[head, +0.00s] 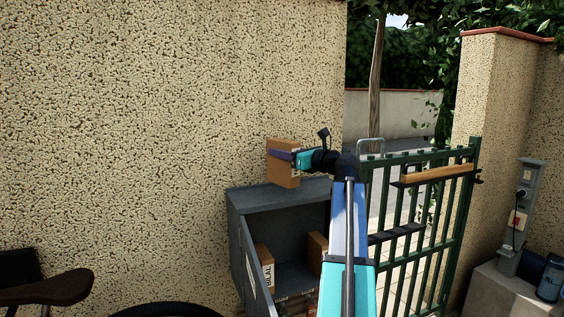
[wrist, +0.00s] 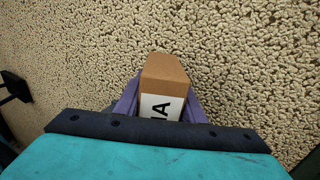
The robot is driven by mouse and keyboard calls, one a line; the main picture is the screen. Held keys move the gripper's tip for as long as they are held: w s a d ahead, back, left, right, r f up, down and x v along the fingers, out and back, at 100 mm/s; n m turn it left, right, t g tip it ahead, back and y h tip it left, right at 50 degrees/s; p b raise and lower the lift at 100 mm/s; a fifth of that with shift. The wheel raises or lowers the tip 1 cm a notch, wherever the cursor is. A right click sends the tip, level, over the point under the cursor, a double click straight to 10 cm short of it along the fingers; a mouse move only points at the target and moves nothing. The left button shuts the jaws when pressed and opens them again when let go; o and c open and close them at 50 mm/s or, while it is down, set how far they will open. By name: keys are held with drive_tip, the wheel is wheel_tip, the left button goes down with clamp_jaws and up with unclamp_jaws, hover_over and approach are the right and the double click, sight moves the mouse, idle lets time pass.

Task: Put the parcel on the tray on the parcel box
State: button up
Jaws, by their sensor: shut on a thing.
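My gripper (head: 282,155) is shut on a brown cardboard parcel (head: 284,173), its purple fingers on either side. In the wrist view the parcel (wrist: 165,70) sits between the fingers (wrist: 163,100), with a white label and black letters on it. The grey metal parcel box (head: 235,210) stands against the wall, below the held parcel. The parcel is above the box's upper left part; whether it touches the box, I cannot tell. The box is open towards me, and I cannot clearly make out a separate tray. My arm covers its right side.
Inside the box are a labelled parcel (head: 266,268) at the left and another brown parcel (head: 317,252) further right. A rough beige wall (head: 150,120) rises behind. A green gate (head: 430,215) stands at right, and a dark chair-like object (head: 45,288) at lower left.

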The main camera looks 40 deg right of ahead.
sight(282, 161)
drive_tip(key=shift+w, duration=0.1)
drive_tip(key=shift+w+d+f+p, duration=0.15)
drive_tip(key=shift+f+p, duration=0.1)
drive_tip(key=shift+f, duration=0.35)
drive_tip(key=shift+w+d+f+p, duration=0.15)
drive_tip(key=shift+f+p, duration=0.1)
drive_tip(key=shift+f, duration=0.4)
drive_tip(key=shift+w+d+f+p, duration=0.15)
drive_tip(key=shift+f+p, duration=0.1)
drive_tip(key=shift+f, duration=0.35)
drive_tip(key=shift+a+f, duration=0.1)
drive_tip(key=shift+f, duration=0.05)
drive_tip(key=o, duration=1.2)
